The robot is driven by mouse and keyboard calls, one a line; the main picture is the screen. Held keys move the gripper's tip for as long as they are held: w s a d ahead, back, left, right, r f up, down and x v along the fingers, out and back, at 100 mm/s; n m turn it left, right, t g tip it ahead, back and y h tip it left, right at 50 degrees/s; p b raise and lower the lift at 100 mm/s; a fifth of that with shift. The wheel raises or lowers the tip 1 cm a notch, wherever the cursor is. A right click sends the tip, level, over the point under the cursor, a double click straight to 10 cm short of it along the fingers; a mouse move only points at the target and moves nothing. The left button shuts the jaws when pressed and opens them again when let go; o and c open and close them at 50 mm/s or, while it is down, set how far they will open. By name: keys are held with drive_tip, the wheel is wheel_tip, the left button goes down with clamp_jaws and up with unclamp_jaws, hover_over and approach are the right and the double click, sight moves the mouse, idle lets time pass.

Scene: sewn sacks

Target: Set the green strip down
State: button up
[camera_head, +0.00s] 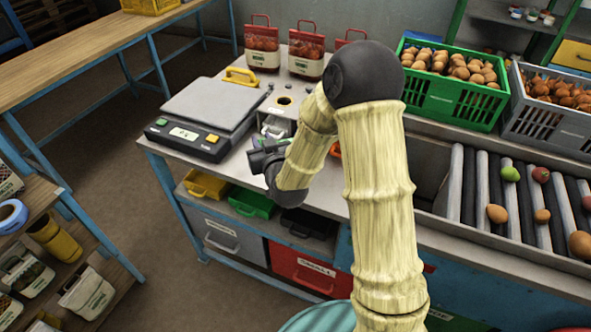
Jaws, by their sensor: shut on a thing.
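My gripper (258,148) is dark and small in the head view, low over the left part of the grey worktop, in front of a pale box-shaped device (276,124). It is shut on the green strip (272,143), a thin bit of green showing at its jaws. Most of the strip is hidden by the gripper or too small to make out. I cannot tell whether the strip touches the worktop or the device.
A flat scale (205,112) stands left of the gripper, with a yellow handle (240,76) behind it. Red-and-white sacks (262,50) stand at the back. Small bins (250,203) sit below the worktop.

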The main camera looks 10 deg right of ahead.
drive_tip(key=shift+f, duration=2.95)
drive_tip(key=shift+f, duration=0.1)
wheel_tip(320, 180, down, 4)
drive_tip(key=shift+w+f+p, duration=0.1)
drive_tip(key=shift+p, duration=0.2)
drive_tip(key=shift+a, duration=0.1)
drive_tip(key=o, duration=1)
